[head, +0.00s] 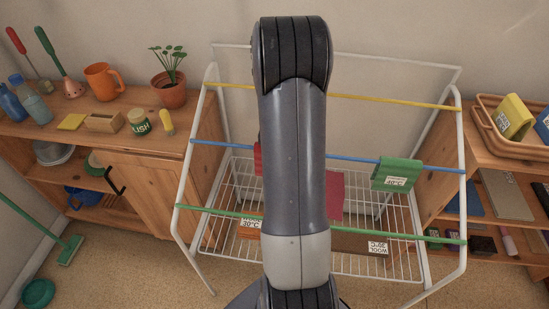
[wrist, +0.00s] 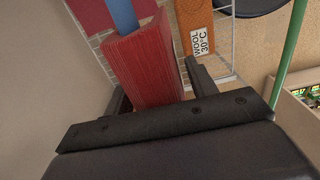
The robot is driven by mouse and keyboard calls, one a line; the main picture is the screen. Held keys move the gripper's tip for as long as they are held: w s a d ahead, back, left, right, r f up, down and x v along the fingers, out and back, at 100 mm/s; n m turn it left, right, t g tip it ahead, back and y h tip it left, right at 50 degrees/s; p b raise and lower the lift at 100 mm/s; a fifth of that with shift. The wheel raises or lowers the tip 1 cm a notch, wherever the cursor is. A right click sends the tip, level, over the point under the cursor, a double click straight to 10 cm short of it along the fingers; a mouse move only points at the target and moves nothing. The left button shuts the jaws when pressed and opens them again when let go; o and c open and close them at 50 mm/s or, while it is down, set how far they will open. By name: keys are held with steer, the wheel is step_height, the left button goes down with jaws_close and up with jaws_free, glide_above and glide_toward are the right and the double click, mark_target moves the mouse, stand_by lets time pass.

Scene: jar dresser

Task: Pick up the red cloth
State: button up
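The red cloth (wrist: 150,65) hangs folded over the blue rod (wrist: 124,16) in the wrist view. In the head view only a strip of the red cloth (head: 258,160) shows at the left edge of my arm. My gripper (wrist: 158,88) has its two fingers on either side of the cloth. A small gap shows between the right finger and the cloth; the left finger is partly hidden behind it. My gripper is hidden behind my arm in the head view.
A green cloth (head: 397,174) hangs on the blue rod to the right. A dark red piece (head: 336,194) shows lower, right of my arm. The white drying rack (head: 182,190) also has yellow and green rods. A dresser (head: 150,185) stands left, a shelf (head: 485,158) right.

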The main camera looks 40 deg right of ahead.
steer(key=c, duration=0.8)
steer(key=shift+r, duration=0.1)
step_height(320, 180, up, 18)
steer(key=shift+f, duration=0.1)
stand_by(0.3)
steer(key=o, duration=0.4)
steer(key=shift+p, duration=0.3)
steer(key=shift+c, duration=0.9)
steer(key=shift+s+r+p, duration=0.1)
steer(key=shift+r+p, duration=0.5)
